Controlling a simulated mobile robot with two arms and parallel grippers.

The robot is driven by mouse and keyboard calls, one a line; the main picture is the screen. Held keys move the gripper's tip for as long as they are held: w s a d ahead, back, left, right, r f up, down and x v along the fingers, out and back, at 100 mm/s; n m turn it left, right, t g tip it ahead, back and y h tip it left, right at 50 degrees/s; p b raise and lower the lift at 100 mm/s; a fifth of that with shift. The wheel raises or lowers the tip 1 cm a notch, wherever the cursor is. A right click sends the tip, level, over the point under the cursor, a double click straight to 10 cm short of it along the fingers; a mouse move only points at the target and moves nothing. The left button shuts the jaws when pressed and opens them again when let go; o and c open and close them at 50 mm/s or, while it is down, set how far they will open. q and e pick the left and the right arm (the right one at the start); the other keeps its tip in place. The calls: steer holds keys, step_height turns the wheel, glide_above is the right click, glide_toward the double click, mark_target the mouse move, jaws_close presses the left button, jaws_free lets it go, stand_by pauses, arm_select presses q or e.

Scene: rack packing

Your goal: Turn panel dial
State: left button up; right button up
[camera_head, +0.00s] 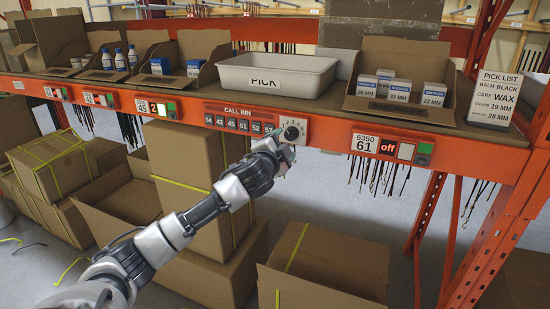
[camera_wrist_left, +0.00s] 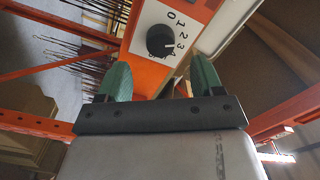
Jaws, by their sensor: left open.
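The panel dial (camera_head: 293,133) is a round black knob on a white plate, at the right end of the red CALL BIN panel (camera_head: 238,119) on the shelf's front edge. In the left wrist view the dial (camera_wrist_left: 160,41) lies ahead of the fingers, with numbers including 0 to 3 around it. Its setting is hard to read. My left gripper (camera_head: 284,158) is just below and in front of the dial. In the left wrist view its two green fingers (camera_wrist_left: 161,64) are spread apart and empty, one on each side below the knob; contact is not visible. My right gripper is not in view.
On the shelf above stand a white PICK tray (camera_head: 283,75), an open carton (camera_head: 397,82) of small boxes and a pick list sign (camera_head: 494,97). Cardboard boxes (camera_head: 321,262) crowd the floor below. An orange upright (camera_head: 428,225) stands at the right.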

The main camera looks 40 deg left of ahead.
arm_select(q)
steer(key=b+v, duration=0.1)
steer(key=v, duration=0.4)
steer(key=shift+s, duration=0.15)
